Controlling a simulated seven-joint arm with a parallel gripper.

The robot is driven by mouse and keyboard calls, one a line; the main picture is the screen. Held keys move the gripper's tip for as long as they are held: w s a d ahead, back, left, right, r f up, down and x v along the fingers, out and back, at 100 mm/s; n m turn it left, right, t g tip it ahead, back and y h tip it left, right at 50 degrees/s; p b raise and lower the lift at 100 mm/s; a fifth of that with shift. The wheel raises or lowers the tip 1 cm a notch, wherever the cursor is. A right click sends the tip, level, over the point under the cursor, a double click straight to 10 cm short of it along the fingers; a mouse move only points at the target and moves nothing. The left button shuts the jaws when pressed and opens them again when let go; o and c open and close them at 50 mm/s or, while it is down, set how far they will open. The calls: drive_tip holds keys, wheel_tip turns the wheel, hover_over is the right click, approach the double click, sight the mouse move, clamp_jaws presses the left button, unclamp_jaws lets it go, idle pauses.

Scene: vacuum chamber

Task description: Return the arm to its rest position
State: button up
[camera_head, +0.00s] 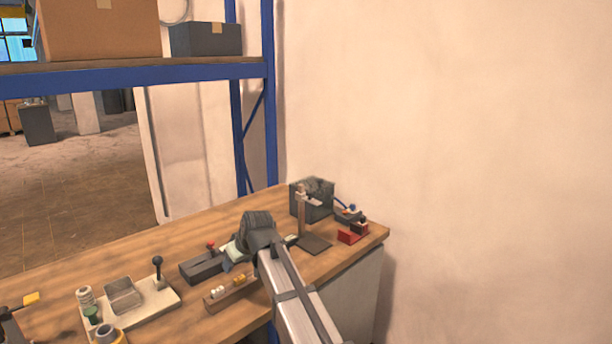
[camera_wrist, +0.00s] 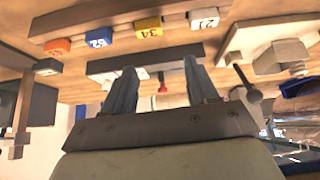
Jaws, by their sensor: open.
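My arm (camera_head: 300,300) reaches in from the bottom right of the head view over the wooden workbench (camera_head: 60,275). My gripper (camera_head: 232,260) is near the middle of the bench, beside a dark grey block-like device with a red knob (camera_head: 203,266). In the wrist view my gripper (camera_wrist: 160,75) shows two grey fingers spread apart. Nothing is held between them. The wrist picture looks upside down. The exact height of the fingers above the bench cannot be told.
A wooden holder (camera_head: 231,294) with small pieces is close in front; the wrist view shows numbered blocks, one orange (camera_wrist: 148,30). A lever board (camera_head: 150,310) is at left. A stand (camera_head: 305,225), dark box (camera_head: 318,205) and red item (camera_head: 350,236) are right. A blue shelf (camera_head: 150,74) rises behind.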

drive_tip(key=d+f+m+g+h, duration=0.1)
drive_tip(key=d+f+m+h, duration=0.1)
drive_tip(key=d+f, duration=0.5)
drive_tip(key=d+f+m+g+h, duration=0.1)
drive_tip(key=d+f+m, duration=0.15)
drive_tip(key=d, duration=0.85)
drive_tip(key=d+f+m+g+h, duration=0.1)
drive_tip(key=d+f+h, duration=0.1)
drive_tip(key=d+f, duration=0.5)
drive_tip(key=s+d+f+m+g, duration=0.15)
drive_tip(key=s+d+f, duration=0.35)
drive_tip(key=s+f, duration=0.75)
drive_tip(key=s+d+f+g, duration=0.3)
drive_tip(key=s+d+f, duration=0.2)
drive_tip(key=s+f, duration=0.75)
drive_tip(key=s+f+g, duration=0.1)
drive_tip(key=s+f, duration=0.3)
drive_tip(key=s, duration=0.4)
drive_tip(key=s+d+f+m+g, duration=0.1)
drive_tip(key=s+f, duration=0.4)
drive_tip(key=s, duration=0.3)
drive_tip(key=s+d+f+m+g, duration=0.1)
drive_tip(key=s+f+g, duration=0.1)
drive_tip(key=s+f, duration=0.3)
drive_tip(key=s, duration=0.3)
drive_tip(key=shift+s+d+f, duration=0.25)
drive_tip(key=shift+s, duration=0.1)
